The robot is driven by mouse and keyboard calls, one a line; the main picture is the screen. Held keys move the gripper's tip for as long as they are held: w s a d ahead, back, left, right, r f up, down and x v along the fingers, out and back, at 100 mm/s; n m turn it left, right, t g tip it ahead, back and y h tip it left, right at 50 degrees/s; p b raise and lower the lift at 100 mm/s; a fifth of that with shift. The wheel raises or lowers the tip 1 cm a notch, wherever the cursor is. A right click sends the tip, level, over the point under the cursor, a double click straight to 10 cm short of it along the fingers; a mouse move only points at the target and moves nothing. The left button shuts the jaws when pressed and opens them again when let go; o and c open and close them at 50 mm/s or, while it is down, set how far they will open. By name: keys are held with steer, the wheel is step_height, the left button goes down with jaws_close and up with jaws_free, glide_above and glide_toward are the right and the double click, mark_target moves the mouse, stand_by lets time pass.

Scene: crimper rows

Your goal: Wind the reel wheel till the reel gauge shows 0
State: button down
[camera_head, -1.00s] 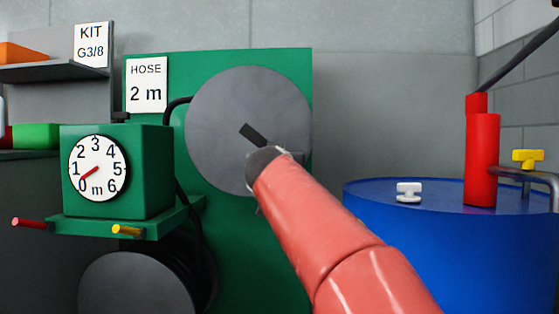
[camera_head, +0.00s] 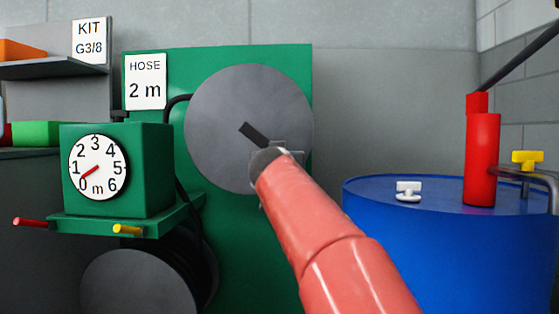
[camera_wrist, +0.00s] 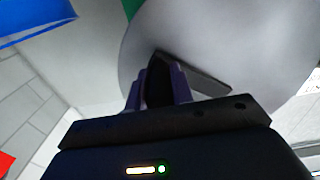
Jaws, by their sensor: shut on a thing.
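The reel wheel (camera_head: 225,110) is a large grey disc on a green panel, with a dark crank bar (camera_head: 253,133) slanting down to the right from its middle. My gripper (camera_head: 272,158) is at the bar's lower right end. In the wrist view my gripper (camera_wrist: 158,88) is shut on a dark handle (camera_wrist: 157,75) at the end of the bar (camera_wrist: 200,75). My forearm hides part of the wheel's lower edge.
A sign (camera_head: 146,82) reads "HOSE 2 m". Red (camera_head: 30,222) and yellow (camera_head: 127,230) pegs jut below the gauge. A grey drum (camera_head: 135,285) is below. At right stands a blue barrel (camera_head: 430,245) with a red pump (camera_head: 481,160).

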steer(key=shift+d+r+n+p, duration=0.4)
steer(key=shift+r+n+p, duration=0.25)
steer(key=shift+r+n, duration=0.15)
steer(key=shift+d+r+n+p, duration=0.4)
steer(key=shift+r+n+p, duration=0.25)
steer(key=shift+r+n, duration=0.1)
steer(key=r+n+p, duration=0.2)
steer(key=n, duration=0.1)
steer(key=shift+d+r, duration=0.3)
steer(key=shift+d, duration=0.1)
steer(key=shift+r+p, duration=0.25)
steer(key=shift+p, duration=0.05)
steer(key=shift+r+p, duration=0.3)
steer(key=shift+r, duration=0.2)
steer(key=c, duration=1.2)
jaws_free()
steer(key=shift+s, duration=0.1)
